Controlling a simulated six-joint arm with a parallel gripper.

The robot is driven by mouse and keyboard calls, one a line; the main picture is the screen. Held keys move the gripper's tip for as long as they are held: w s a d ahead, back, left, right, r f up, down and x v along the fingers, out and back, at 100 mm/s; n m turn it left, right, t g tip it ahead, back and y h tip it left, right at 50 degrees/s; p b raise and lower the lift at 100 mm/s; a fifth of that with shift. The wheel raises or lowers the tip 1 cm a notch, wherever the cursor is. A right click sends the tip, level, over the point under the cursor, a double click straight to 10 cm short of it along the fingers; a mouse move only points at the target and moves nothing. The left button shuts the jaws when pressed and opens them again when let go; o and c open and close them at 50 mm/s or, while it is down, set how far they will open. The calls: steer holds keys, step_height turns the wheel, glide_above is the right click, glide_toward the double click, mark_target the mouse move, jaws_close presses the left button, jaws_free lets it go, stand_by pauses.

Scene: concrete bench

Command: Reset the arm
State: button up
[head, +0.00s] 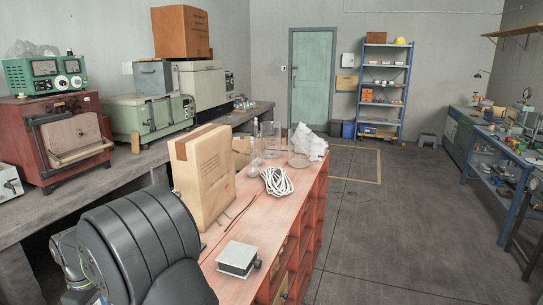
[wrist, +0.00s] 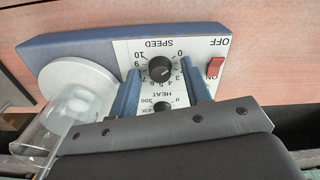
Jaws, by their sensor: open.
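In the wrist view my gripper (wrist: 159,68) is open, its two blue fingers pointing at the control panel of a blue hotplate stirrer (wrist: 85,45). A black speed knob (wrist: 162,70) shows between the fingertips. A heat knob (wrist: 163,106) shows lower between the fingers, partly hidden by my gripper's dark body. I cannot tell whether the fingers touch the panel. In the head view my gripper and the stirrer do not show; my dark arm covers the lower left.
In the wrist view a glass beaker (wrist: 68,122) is by the stirrer's white round plate (wrist: 88,82); a red switch (wrist: 215,67) is at right. In the head view a cardboard box (head: 200,180), coiled white cable (head: 276,182) and small metal box (head: 238,259) are on the red bench (head: 228,288).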

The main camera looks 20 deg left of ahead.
step_height(320, 180, up, 18)
step_height(320, 180, down, 18)
steer(key=shift+r, duration=0.15)
steer(key=shift+f, duration=0.2)
steer(key=m, duration=1.1)
steer(key=shift+m, duration=1.9)
